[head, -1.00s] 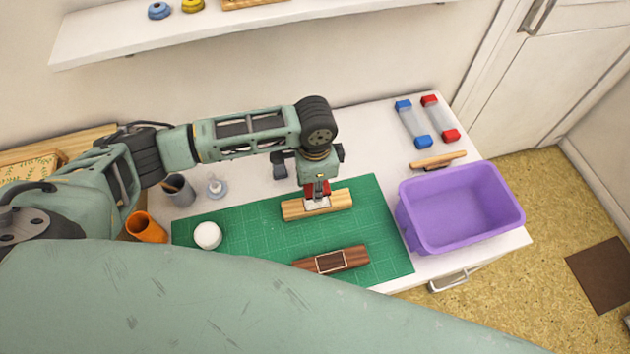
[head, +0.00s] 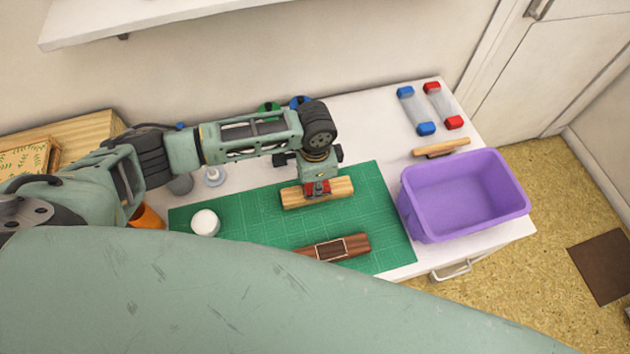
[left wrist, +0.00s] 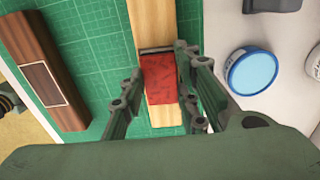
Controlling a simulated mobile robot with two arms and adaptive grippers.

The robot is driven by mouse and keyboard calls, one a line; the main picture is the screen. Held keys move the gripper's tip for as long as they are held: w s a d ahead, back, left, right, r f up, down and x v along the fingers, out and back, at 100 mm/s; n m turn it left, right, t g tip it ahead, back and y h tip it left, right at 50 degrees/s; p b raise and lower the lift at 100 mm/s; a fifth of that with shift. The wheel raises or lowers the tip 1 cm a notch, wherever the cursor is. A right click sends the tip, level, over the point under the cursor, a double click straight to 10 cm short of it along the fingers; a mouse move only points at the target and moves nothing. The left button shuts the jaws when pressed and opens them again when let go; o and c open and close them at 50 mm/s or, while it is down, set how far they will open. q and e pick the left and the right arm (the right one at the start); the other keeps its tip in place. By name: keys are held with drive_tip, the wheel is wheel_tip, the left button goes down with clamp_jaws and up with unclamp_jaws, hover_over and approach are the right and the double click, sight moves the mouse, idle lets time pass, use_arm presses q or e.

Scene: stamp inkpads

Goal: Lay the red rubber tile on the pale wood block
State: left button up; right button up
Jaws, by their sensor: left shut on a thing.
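The pale wood block (head: 340,187) lies on the green cutting mat (head: 375,215); it also shows in the left wrist view (left wrist: 152,20). The red rubber tile (left wrist: 161,80) is between the fingers of my left gripper (left wrist: 166,68), flat over the middle of the block. In the head view, the tile (head: 317,188) shows under the gripper (head: 317,184). It looks down on or very close to the block's top; contact is hard to tell. The block's ends stick out past the tile. My right gripper is not in view.
A dark wood block (head: 338,248) with a pale-outlined rectangle lies nearer on the mat. A white round jar (head: 205,223) stands at the mat's left. A purple bin (head: 465,195) stands right of the mat. Blue-capped (head: 416,110) and red-capped (head: 444,106) clear tubes lie behind it.

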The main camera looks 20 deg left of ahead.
use_arm(q)
drive_tip(key=o, duration=1.1)
drive_tip(key=shift+c, duration=0.2)
wheel_tip(320, 180, up, 12)
